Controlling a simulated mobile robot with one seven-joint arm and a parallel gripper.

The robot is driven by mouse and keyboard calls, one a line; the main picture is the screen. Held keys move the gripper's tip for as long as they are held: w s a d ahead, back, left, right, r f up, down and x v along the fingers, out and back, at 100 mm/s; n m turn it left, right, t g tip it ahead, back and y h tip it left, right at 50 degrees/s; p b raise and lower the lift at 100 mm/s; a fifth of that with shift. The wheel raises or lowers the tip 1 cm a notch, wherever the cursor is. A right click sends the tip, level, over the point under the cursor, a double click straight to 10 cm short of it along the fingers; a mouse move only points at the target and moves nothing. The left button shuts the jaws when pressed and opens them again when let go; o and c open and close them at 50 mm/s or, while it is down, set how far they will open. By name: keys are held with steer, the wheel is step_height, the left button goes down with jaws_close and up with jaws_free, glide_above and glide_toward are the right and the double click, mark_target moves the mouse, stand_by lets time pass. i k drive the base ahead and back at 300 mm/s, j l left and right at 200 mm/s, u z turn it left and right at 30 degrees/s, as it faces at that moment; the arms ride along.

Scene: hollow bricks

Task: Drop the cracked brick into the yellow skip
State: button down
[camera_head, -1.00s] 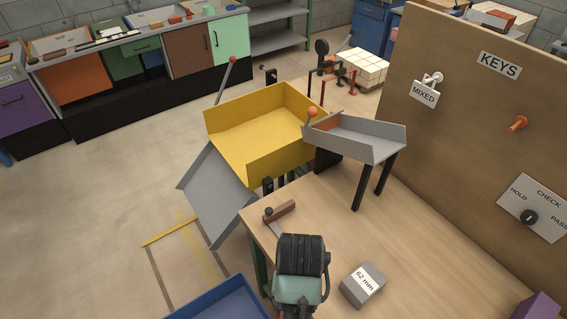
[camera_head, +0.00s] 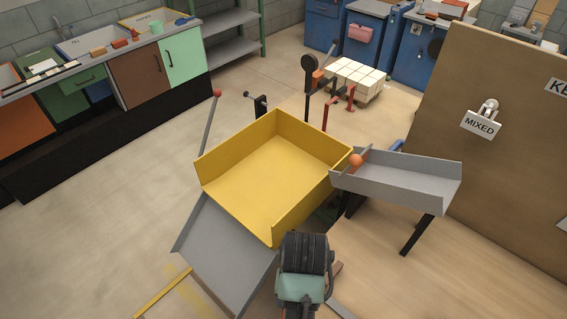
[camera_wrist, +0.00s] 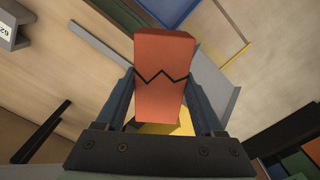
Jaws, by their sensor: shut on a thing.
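The cracked brick (camera_wrist: 163,95) is orange-red with a dark zigzag crack across its face. In the wrist view it is held between the two fingers of my gripper (camera_wrist: 165,85), which is shut on it. In the head view my gripper (camera_head: 302,268) is at the bottom centre, in front of the skip's near corner, and the brick is hidden behind it. The yellow skip (camera_head: 255,175) is an open tray with raised walls, and its visible floor is bare. In the wrist view a yellow surface (camera_wrist: 180,126) shows behind the brick.
A grey sloping plate (camera_head: 225,245) adjoins the skip's near left side. A grey chute (camera_head: 400,180) on black legs, with an orange ball knob (camera_head: 356,160), stands at its right. A board with a MIXED sign (camera_head: 481,122) rises at far right. Open floor lies left.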

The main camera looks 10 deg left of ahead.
mark_target(291, 171)
steer(key=i+j+z, duration=0.1)
steer(key=j, duration=0.2)
steer(key=i+j+z, duration=0.1)
steer(key=j, duration=0.25)
steer(key=i+j+z, duration=0.1)
steer(key=i+j, duration=0.15)
steer(key=i+j+z, duration=0.1)
steer(key=j, duration=0.3)
steer(key=i+j+z, duration=0.1)
steer(key=j, duration=0.25)
steer(key=i+j+z, duration=0.3)
steer(key=i+j, duration=0.15)
steer(key=i, duration=0.2)
steer(key=i+j+z, duration=0.25)
steer(key=i+j, duration=0.3)
steer(key=i+j+z, duration=0.15)
steer(key=i, duration=0.25)
